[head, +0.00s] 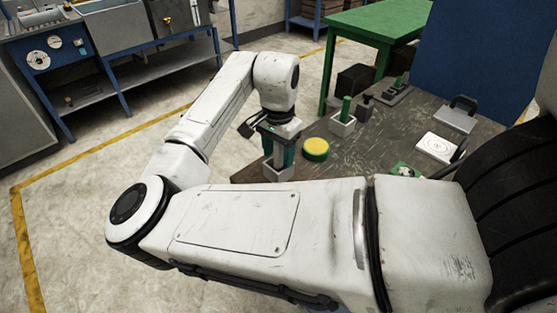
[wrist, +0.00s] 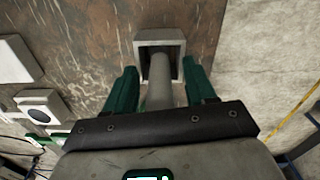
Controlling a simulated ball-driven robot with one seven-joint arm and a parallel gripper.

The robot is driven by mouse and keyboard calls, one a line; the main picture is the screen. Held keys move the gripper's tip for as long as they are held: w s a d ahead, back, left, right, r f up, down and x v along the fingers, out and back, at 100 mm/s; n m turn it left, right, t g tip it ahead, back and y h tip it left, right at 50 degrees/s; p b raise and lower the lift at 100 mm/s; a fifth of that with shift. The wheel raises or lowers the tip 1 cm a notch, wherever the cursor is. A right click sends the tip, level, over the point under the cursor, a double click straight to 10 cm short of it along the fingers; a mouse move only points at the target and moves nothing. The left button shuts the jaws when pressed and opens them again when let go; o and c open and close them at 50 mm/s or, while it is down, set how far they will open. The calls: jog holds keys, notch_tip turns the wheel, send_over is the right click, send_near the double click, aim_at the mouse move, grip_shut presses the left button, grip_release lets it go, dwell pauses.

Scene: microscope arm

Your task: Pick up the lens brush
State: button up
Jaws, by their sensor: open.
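A grey cylindrical handle (wrist: 159,88), seemingly the lens brush, stands in a square pale holder (wrist: 144,36) in the wrist view. Its lower end is hidden inside the holder, so no bristles show. My gripper (wrist: 161,76) is open, with one green finger on each side of the handle and a visible gap on both sides. In the head view my gripper (head: 279,153) points down over the same holder (head: 279,173), near the left edge of the table. The handle cannot be made out there.
The worn dark table (head: 385,133) carries a yellow round pad (head: 316,149) just right of my gripper. Behind it, a green-handled item (head: 346,107) stands in another pale holder (head: 342,126). A white plate (head: 439,147) lies farther right. Open floor lies left of the table.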

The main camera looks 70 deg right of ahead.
jog(key=shift+c, duration=0.5)
grip_shut()
jog(key=shift+r, duration=0.15)
